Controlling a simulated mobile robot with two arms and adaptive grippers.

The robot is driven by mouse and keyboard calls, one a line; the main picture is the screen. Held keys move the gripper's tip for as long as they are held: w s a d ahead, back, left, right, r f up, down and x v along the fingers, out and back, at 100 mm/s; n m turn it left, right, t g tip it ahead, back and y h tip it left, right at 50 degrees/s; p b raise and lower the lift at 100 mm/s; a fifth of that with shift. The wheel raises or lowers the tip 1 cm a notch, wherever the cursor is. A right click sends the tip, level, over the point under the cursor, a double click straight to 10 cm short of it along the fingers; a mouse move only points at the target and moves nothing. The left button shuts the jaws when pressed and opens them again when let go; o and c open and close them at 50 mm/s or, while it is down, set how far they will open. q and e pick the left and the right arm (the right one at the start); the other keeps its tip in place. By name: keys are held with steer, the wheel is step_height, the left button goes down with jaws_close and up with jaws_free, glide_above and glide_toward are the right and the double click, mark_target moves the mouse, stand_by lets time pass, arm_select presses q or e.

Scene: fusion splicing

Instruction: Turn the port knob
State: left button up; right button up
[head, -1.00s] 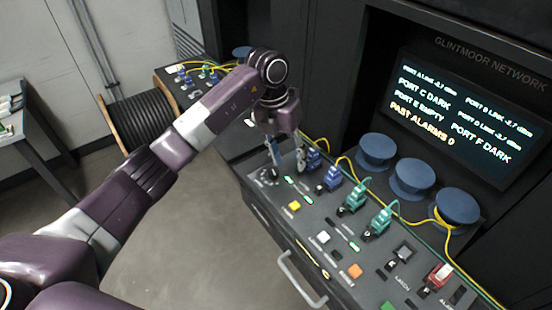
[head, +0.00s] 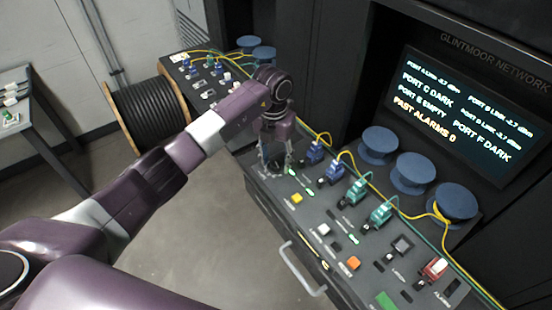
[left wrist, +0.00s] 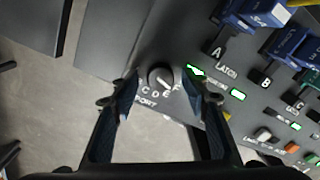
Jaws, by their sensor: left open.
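The port knob (left wrist: 160,76) is a round dark dial with a light pointer line, set in the panel with letters and the word PORT below it in the left wrist view. The pointer slants down and right toward the letters. My left gripper (left wrist: 163,98) is open, with one finger on each side of the knob in the picture and a gap to it. In the head view my left gripper (head: 277,168) reaches down over the panel's left end and mostly hides the knob. My right gripper is not in view.
Blue connectors (head: 315,152) and green connectors (head: 357,190) stand just right of the knob. A yellow button (head: 296,198), an orange button (head: 353,263) and a red switch (head: 434,268) are on the panel (head: 325,215). A silver handle (head: 300,268) sticks out in front. A screen (head: 465,110) stands behind.

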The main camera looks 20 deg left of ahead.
arm_select(q)
jaws_close()
steer(key=shift+w+f+m+b, duration=0.1)
steer(key=shift+m+b, duration=0.5)
steer(key=shift+b, duration=0.3)
steer(key=m+b, duration=1.1)
steer(key=shift+m, duration=0.3)
steer(key=m+b, duration=0.1)
steer(key=m, duration=0.2)
steer(key=shift+b, duration=0.3)
steer(key=shift+m+b, duration=0.35)
steer(key=shift+m, duration=0.55)
steer(key=shift+r, duration=0.2)
